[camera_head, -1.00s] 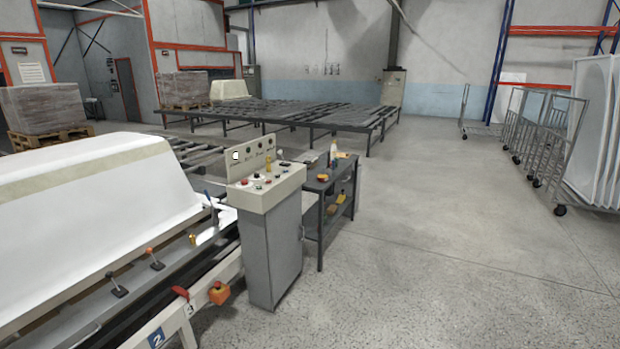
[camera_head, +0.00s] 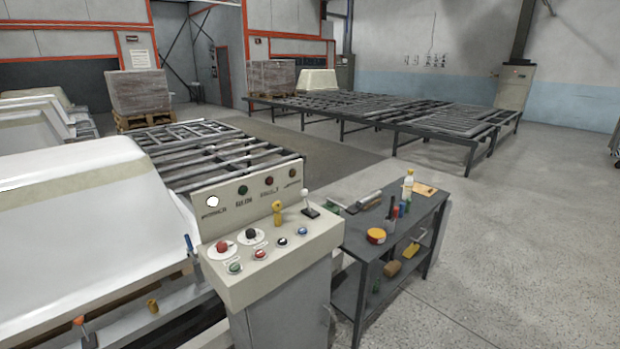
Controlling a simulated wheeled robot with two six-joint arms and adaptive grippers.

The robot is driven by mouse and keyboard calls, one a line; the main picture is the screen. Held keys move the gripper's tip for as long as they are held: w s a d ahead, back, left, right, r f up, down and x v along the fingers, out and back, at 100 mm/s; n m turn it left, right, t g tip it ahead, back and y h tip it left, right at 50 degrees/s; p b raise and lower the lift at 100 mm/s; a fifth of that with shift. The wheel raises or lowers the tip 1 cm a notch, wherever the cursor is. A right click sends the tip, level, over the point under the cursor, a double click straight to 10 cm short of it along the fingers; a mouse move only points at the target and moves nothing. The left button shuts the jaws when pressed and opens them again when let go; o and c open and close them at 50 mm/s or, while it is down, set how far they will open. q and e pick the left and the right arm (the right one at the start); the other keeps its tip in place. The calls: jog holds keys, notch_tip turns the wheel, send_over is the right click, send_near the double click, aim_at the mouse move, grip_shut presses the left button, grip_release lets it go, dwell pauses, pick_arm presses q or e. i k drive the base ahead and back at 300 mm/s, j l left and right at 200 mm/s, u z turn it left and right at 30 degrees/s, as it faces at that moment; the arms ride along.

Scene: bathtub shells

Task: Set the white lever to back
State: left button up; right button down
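The white lever (camera_head: 308,201) is a small light ball on a thin stalk over a dark base. It stands at the right end of the beige control panel (camera_head: 235,288), near the panel's upright back plate. It looks roughly upright; I cannot tell its exact setting. Neither of my grippers shows in the head view.
A dark workbench (camera_head: 352,242) with bottles, tape and tools stands right of the panel. White bathtub shells (camera_head: 75,210) fill the left side, with orange and blue levers in front. Roller tables (camera_head: 400,110) stand behind. The floor on the right is clear.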

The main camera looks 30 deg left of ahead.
aim_at(304, 192)
jog(key=i+l+u, duration=0.2)
jog(key=i+u, duration=0.3)
jog(key=i+l+u, duration=0.35)
jog(key=u, duration=0.15)
jog(key=i+l+u, duration=0.75)
jog(key=l+u, duration=0.2)
jog(key=l, duration=0.25)
